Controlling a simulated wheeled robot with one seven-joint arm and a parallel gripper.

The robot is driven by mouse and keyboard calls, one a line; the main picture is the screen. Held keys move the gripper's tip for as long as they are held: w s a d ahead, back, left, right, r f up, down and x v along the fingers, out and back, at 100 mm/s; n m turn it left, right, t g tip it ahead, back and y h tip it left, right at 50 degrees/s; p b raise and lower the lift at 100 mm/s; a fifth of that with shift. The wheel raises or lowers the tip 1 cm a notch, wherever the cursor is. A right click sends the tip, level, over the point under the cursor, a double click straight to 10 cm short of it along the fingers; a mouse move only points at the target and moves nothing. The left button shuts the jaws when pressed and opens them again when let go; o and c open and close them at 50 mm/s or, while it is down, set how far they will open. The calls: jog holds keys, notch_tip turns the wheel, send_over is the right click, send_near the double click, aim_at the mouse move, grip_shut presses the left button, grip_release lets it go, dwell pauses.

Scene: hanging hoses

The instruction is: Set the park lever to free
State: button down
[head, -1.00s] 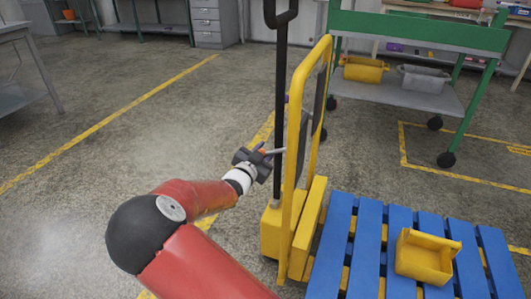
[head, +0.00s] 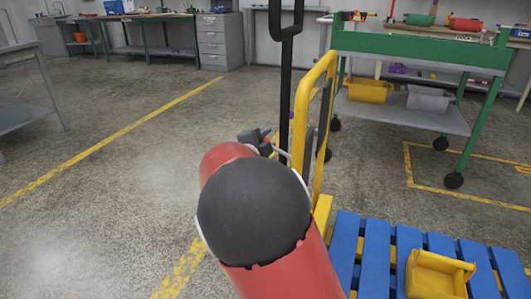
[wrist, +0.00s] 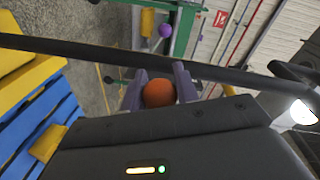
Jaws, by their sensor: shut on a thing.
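An orange ball knob (wrist: 159,94) sits between the two fingers of my gripper (wrist: 160,70) in the wrist view, and the fingers are shut on it. In the head view my gripper (head: 256,139) is left of the black handle post (head: 285,95) of a yellow pallet truck (head: 300,110). A thin grey lever (head: 281,153) runs from the gripper towards the truck's yellow frame. My forearm and black elbow hide the lower truck. I see no lever markings.
The truck carries a blue pallet (head: 375,255) with a yellow bin (head: 437,275) on it. A green cart (head: 420,50) stands behind to the right. A dark bar (wrist: 90,52) crosses the wrist view close beyond the fingers. The floor left is clear.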

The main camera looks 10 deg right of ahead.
jog(key=shift+s+d+r+m+b, duration=0.15)
jog(key=shift+d+r+m+b, duration=0.15)
jog(key=shift+r+m, duration=0.25)
jog(key=shift+s+d+r+m+b, duration=0.15)
jog(key=shift+r+m+b, duration=0.2)
jog(key=shift+r+m, duration=0.2)
jog(key=c, duration=1.1)
grip_release()
jog(key=shift+o, duration=0.2)
jog(key=v, duration=0.7)
jog(key=shift+s, duration=0.35)
jog(key=shift+a+r, duration=0.1)
jog(key=shift+a, duration=0.05)
